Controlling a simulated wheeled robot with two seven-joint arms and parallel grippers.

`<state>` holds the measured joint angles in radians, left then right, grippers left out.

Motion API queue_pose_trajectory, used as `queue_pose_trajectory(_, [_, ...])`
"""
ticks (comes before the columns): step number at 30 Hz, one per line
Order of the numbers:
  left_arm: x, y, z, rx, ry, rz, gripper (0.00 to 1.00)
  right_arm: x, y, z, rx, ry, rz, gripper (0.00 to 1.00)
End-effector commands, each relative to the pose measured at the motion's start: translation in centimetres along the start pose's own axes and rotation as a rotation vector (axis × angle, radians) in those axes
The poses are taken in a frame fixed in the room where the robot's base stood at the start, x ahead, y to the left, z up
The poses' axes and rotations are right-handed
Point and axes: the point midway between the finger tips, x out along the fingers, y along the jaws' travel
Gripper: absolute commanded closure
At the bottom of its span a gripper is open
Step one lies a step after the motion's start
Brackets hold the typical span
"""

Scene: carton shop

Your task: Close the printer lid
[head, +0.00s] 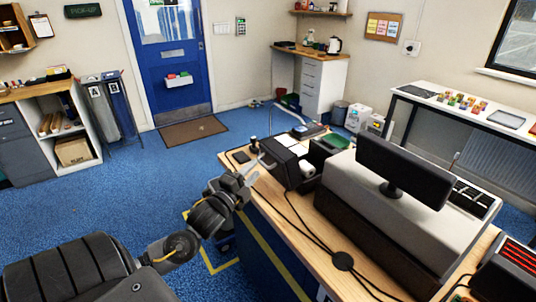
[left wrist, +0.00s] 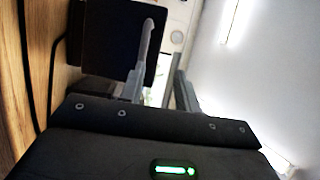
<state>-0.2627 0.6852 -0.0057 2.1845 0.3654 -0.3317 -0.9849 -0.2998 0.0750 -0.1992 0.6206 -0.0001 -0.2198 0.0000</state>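A small black printer (head: 287,168) stands on the wooden counter (head: 310,222), near its left edge in the head view. A white roll (head: 307,168) shows at its right side; I cannot make out for sure how far its lid is open. My left gripper (head: 253,174) is just left of the printer, at the counter's edge. In the left wrist view its two grey fingers (left wrist: 163,75) stand apart with nothing seen between them, and a dark boxy thing, likely the printer (left wrist: 105,38), is behind the left finger. I cannot tell whether they touch. My right gripper is out of view.
A monitor (head: 400,172) on a grey and black unit fills the counter's right side. Black cables run to a round black puck (head: 342,261) in front of the printer.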

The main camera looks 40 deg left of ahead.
Motion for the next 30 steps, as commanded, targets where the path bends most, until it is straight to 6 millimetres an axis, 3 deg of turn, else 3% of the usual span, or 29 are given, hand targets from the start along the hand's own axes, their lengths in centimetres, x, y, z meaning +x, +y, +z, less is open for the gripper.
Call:
queue_pose_trajectory(6, [4.4, -0.4, 0.0, -0.001, -0.002, 0.0, 0.67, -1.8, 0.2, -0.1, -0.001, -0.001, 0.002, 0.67])
queue_pose_trajectory(13, [7.7, -0.2, 0.0, -0.001, -0.002, 0.001, 0.67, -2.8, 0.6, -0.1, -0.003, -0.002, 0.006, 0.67])
queue_pose_trajectory(26, [8.8, 0.1, 0.0, -0.001, 0.0, 0.002, 0.67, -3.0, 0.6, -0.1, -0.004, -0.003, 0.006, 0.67])
queue_pose_trajectory(30, [8.8, 0.1, 0.0, -0.001, 0.0, 0.002, 0.82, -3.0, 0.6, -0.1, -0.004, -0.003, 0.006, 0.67])
